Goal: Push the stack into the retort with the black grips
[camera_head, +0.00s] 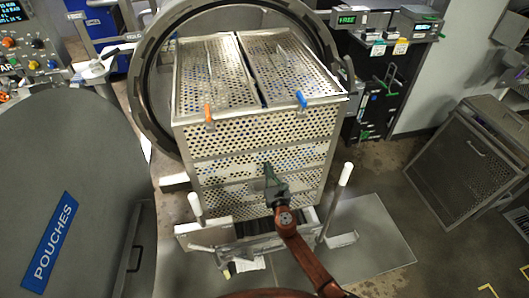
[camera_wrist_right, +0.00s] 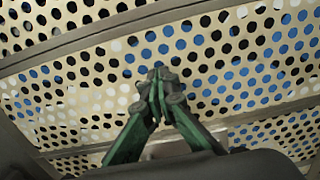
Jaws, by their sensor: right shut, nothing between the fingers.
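The stack (camera_head: 227,133) is several perforated metal baskets standing upright on a low carriage. Its far part lies within the round dark rim (camera_head: 143,95) of the retort, and its near face sticks out toward me. An orange clip and a blue clip sit on its top front edge. My right gripper (camera_head: 266,166) is shut and empty, its fingertips at the middle of the near face. In the right wrist view the green fingers (camera_wrist_right: 158,80) meet in front of the perforated wall (camera_wrist_right: 205,50); contact is hard to tell. My left gripper is out of view. I see no black grips clearly.
Two upright handles with white grips (camera_head: 345,174) flank the carriage. The grey round door (camera_head: 65,185), labelled POUCHES, stands open at the left. A perforated-front cabinet (camera_head: 465,160) stands at the right, with free floor between it and the carriage.

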